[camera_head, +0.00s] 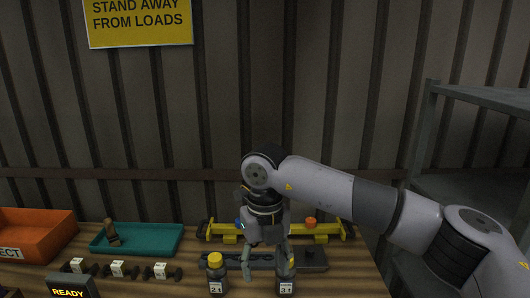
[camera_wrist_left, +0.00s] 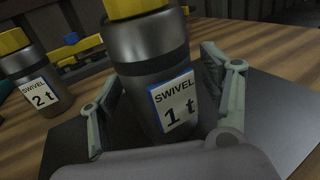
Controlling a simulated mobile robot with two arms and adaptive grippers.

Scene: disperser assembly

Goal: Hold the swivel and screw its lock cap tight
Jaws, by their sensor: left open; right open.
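In the left wrist view a grey metal swivel (camera_wrist_left: 148,65) labelled "SWIVEL 1 t" stands between the fingers of my left gripper (camera_wrist_left: 160,85). The fingers are open on either side of it; I cannot tell whether they touch it. A yellow cap (camera_wrist_left: 135,8) is on top of it, cut off by the upper edge. My left gripper and this swivel do not show in the head view. My right gripper (camera_head: 267,262) is open, pointing down over the bench, with one finger in front of or beside the swivel labelled 3 t (camera_head: 286,287). I see nothing held in it.
The 2 t swivel (camera_head: 215,274) with a yellow cap stands left of my right gripper. Behind are a yellow rack (camera_head: 225,236) and a dark grey block (camera_head: 313,259). A teal tray (camera_head: 168,239), orange bin (camera_head: 38,237), tagged shackles (camera_head: 118,270) and READY display (camera_head: 69,293) lie left.

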